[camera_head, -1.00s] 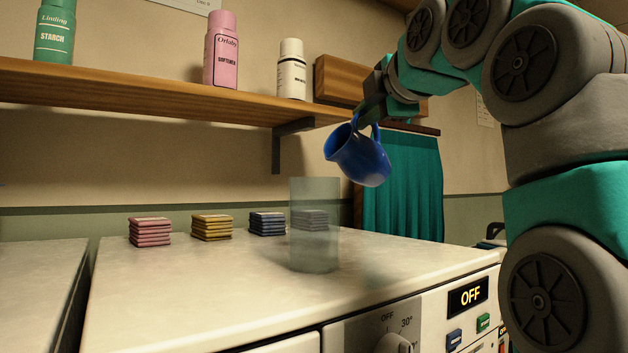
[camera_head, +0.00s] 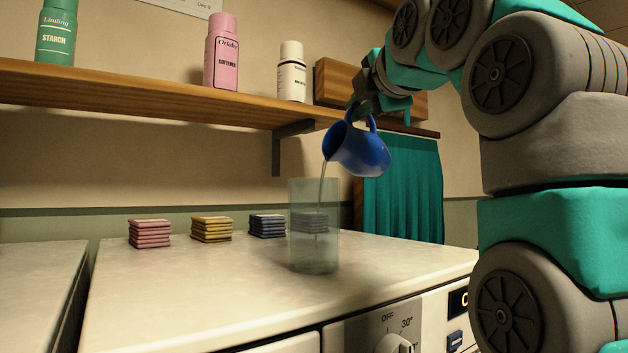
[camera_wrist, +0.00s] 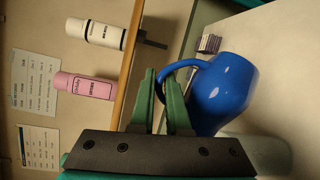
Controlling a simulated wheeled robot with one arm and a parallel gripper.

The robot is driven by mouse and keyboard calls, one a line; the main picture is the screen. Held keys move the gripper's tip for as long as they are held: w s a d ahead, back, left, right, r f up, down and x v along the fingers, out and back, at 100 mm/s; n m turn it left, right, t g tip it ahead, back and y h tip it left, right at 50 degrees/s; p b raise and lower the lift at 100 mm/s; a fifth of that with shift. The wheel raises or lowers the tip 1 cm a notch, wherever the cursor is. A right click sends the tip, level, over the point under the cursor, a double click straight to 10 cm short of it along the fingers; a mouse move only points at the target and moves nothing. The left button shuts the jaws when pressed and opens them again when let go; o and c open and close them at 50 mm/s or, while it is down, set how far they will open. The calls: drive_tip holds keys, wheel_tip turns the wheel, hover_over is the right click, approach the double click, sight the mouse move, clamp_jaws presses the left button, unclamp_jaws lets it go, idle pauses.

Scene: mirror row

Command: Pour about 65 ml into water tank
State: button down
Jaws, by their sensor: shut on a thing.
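A blue jug (camera_head: 359,150) is tilted with its spout to the left, above a clear upright tank (camera_head: 314,215) on the white machine top. A thin stream of water (camera_head: 321,190) falls from the spout into the tank. The water level in the tank is hard to make out. My gripper (camera_head: 366,108) is shut on the jug's handle from above. In the wrist view the green fingers of my gripper (camera_wrist: 166,95) close on the handle of the blue jug (camera_wrist: 222,92), and part of the clear tank (camera_wrist: 258,148) shows below it.
A wooden shelf (camera_head: 150,95) above carries a green (camera_head: 56,32), a pink (camera_head: 221,52) and a white bottle (camera_head: 292,72). The front machine top is clear.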

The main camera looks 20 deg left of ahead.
sight(343, 122)
drive_tip(key=shift+s+a+r+n+b, duration=0.25)
drive_tip(key=shift+s+a+n, duration=0.25)
drive_tip(key=shift+s, duration=0.05)
drive_tip(key=shift+s+a+r+n+b, duration=0.2)
drive_tip(key=shift+s+a+r+n, duration=0.05)
drive_tip(key=shift+s+a+n, duration=0.25)
idle(1.1)
drive_tip(key=shift+r+n+t+y, duration=0.1)
drive_tip(key=shift+n+t+y, duration=0.2)
drive_tip(key=shift+n+t, duration=0.1)
drive_tip(key=shift+s+a+r+n+b, duration=0.15)
drive_tip(key=shift+s+n+b, duration=0.1)
drive_tip(key=shift+n+b, duration=0.05)
idle(0.6)
